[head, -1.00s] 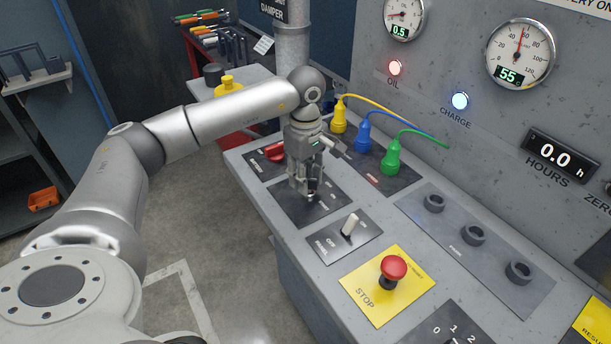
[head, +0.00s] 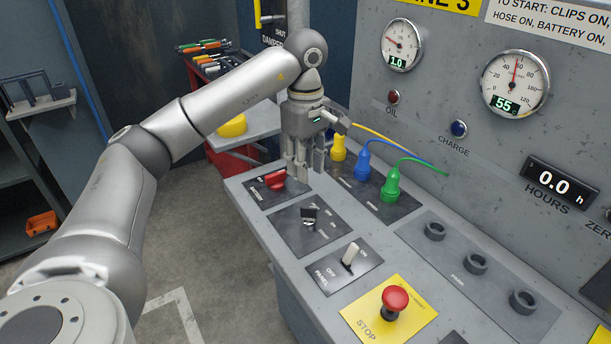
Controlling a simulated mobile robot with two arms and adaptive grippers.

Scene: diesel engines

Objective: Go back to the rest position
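My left gripper (head: 305,174) is raised above the back left part of the console (head: 262,216), close to the red switch. Nothing shows between its fingers, but the small view does not show whether they are apart. The black switch (head: 309,214) on its dark plate is uncovered and apart from the gripper. The red switch (head: 275,180) lies just left of the fingers. My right gripper is not in view.
Yellow (head: 338,149), blue (head: 362,165) and green (head: 391,186) plugs with cables stand right of the gripper. The white panel switch (head: 350,254) and red stop button (head: 394,299) stand nearer. The gauge wall rises behind. Open floor lies left.

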